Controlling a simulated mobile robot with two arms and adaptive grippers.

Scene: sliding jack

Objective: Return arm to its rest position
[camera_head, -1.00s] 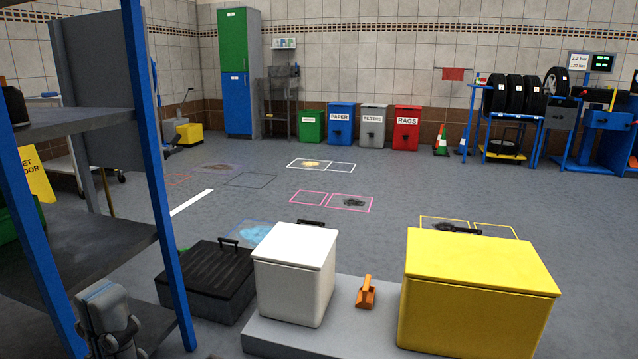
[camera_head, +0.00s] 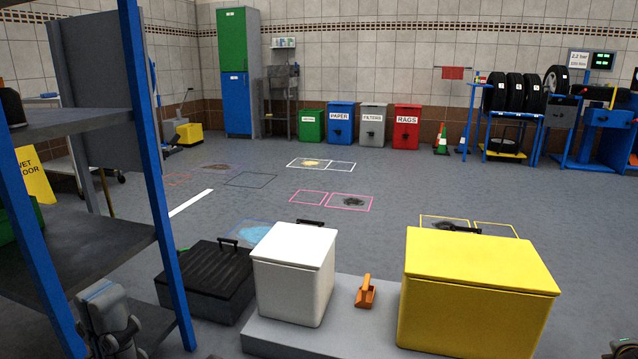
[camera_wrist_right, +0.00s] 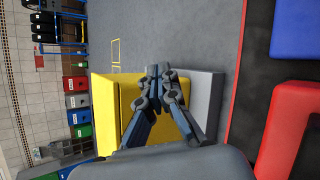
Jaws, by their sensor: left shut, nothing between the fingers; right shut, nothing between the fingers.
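My left arm's grey end, with the left gripper (camera_head: 122,344), shows at the lower left of the head view, in front of the blue-framed shelf. It is shut and holds nothing; its lower part is cut off by the picture's edge. My right gripper (camera_wrist_right: 154,82) shows in the right wrist view with its fingers together and empty. In that view it is in front of the yellow box (camera_wrist_right: 104,115) and covers part of it. A small bit of my right arm shows at the lower right corner of the head view.
A grey platform (camera_head: 345,318) carries a white box (camera_head: 292,285), an orange scoop (camera_head: 366,292) and the yellow box (camera_head: 475,300). A black-lidded bin (camera_head: 205,280) stands left. The blue-framed shelf (camera_head: 165,220) is close on the left. Open floor lies beyond.

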